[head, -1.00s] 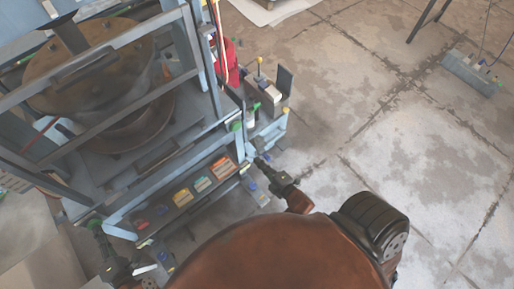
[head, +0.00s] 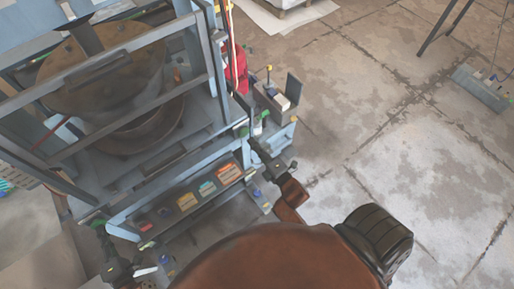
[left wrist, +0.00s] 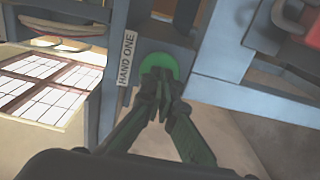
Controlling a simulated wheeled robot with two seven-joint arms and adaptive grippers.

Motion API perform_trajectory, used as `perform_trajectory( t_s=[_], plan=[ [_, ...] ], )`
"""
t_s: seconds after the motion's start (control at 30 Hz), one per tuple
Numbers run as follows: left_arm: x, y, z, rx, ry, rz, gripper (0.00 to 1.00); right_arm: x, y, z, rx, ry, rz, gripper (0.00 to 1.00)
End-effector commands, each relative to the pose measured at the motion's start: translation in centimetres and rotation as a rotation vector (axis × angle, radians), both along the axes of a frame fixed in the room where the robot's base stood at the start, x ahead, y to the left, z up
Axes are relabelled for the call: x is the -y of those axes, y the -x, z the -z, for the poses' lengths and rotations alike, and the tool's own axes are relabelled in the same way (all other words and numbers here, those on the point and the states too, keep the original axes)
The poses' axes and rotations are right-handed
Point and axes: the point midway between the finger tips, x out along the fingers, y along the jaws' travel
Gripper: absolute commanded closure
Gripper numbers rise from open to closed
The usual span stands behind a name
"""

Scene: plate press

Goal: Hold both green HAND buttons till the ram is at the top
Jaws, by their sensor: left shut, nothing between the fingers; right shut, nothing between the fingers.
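The left green button (left wrist: 158,65), beside the label HAND ONE (left wrist: 125,59), is on the press frame; it also shows in the head view (head: 97,223). My left gripper (left wrist: 161,77) is shut and empty, its tips over the button's lower part; I cannot tell how far it is pressed. The other green button (head: 243,132) is on the right corner post. My right gripper (head: 253,144) is shut and empty, its tips close beside that button; contact is unclear. The press's brown round body (head: 100,70) stands behind frame bars, and the ram height is hard to judge.
A side shelf (head: 279,127) with small items and a red cylinder (head: 236,70) stand right of the press. The concrete floor (head: 370,110) is open to the right.

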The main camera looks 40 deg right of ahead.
Motion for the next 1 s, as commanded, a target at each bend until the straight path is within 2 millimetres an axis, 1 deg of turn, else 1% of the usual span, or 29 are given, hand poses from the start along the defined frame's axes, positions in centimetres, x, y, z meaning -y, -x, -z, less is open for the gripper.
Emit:
perform_trajectory(
  t_s=[0.33, 1.0],
  plan=[
    [0.0, 0.0, 0.0, 0.0, 0.0, 0.0, 1.0, 0.0, -0.1, 0.0, -0.001, 0.0, 0.0, 1.0],
    [0.0, 0.0, 0.0, 0.0, 0.0, 0.0, 1.0, 0.0, -1.7, 0.1, -0.001, 0.001, 0.0, 1.0]
  ],
)
